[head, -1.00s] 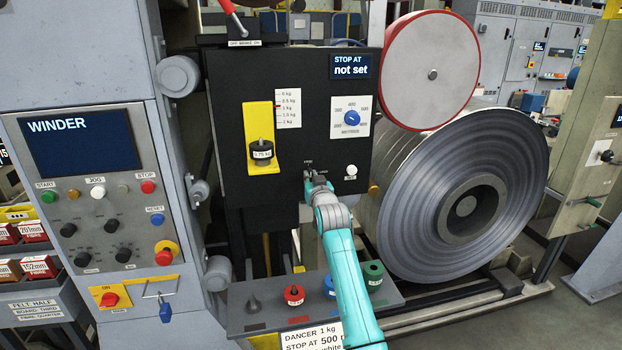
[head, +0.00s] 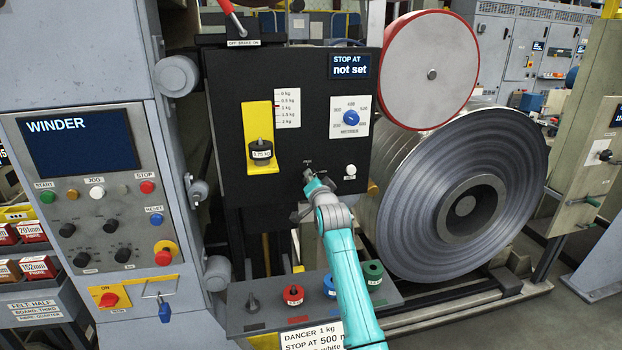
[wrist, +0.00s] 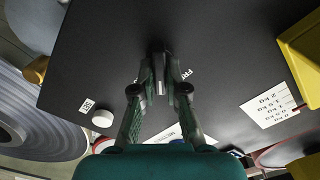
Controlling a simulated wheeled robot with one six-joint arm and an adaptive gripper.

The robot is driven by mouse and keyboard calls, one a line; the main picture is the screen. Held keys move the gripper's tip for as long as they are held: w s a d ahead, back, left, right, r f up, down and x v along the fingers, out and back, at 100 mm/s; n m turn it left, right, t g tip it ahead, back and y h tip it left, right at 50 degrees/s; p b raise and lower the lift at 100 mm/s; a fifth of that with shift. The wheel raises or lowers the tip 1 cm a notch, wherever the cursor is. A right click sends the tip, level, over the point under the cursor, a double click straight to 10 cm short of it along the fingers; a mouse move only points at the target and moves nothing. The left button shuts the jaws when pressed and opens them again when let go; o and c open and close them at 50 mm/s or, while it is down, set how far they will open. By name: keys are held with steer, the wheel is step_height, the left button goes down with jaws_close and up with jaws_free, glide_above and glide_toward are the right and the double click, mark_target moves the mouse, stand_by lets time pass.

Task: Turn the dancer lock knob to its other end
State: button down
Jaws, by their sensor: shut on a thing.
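The dancer lock knob (wrist: 160,86) is a small grey piece low on the black panel (head: 225,110). In the wrist view it sits between the two fingertips of my gripper (wrist: 160,76), which are shut on it. Small white lettering shows beside the fingertips, partly covered. In the head view my gripper (head: 308,178) reaches up to the lower part of the panel and hides most of the knob, so its exact angle cannot be told.
A white button (head: 350,170) is close to the right of my gripper. The blue dial (head: 351,118) and a yellow bracket (head: 258,120) holding a black weight (head: 261,150) are above. A shelf (head: 245,315) with coloured weights lies below.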

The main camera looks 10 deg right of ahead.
steer(key=shift+d+f+m, duration=0.1)
steer(key=shift+m, duration=2.05)
steer(key=shift+d+f+m, duration=0.1)
steer(key=shift+m, duration=2.05)
steer(key=c, duration=1.2)
jaws_free()
steer(key=shift+s+a, duration=0.1)
steer(key=shift+s, duration=0.05)
steer(key=s, duration=1.1)
steer(key=shift+s, duration=0.4)
